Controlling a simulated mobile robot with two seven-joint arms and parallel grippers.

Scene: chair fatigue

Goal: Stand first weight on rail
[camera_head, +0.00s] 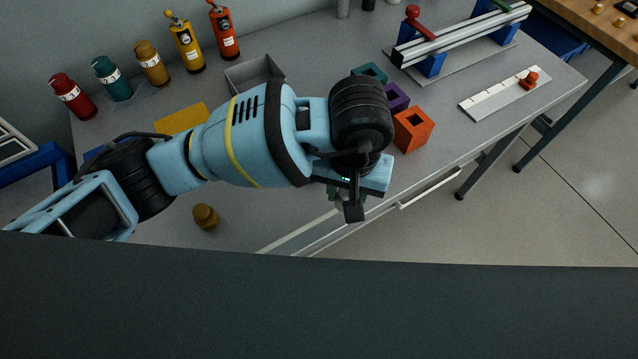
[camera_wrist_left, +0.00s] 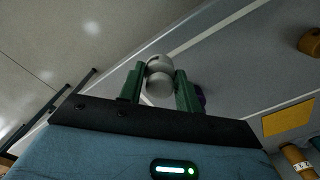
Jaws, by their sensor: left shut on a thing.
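My left gripper (camera_head: 347,203) is above the front edge of the table, pointing down, its fingers mostly hidden by the wrist in the head view. In the left wrist view its green fingers (camera_wrist_left: 160,84) are shut on a pale grey rounded piece (camera_wrist_left: 159,77), which looks like a metal weight. The silver rail (camera_head: 465,38) lies on blue supports (camera_head: 431,66) at the table's back right, well away from the gripper. A red knobbed clamp (camera_head: 420,27) is at the rail's left end. My right gripper is not in view.
Orange (camera_head: 413,130), purple and teal blocks stand close beyond the wrist. A white scale strip (camera_head: 505,95) with a red knob lies right of them. Bottles (camera_head: 185,45) and jars line the back left. A brown knob (camera_head: 206,216) is near the front. The grey table (camera_head: 300,50) has clear patches.

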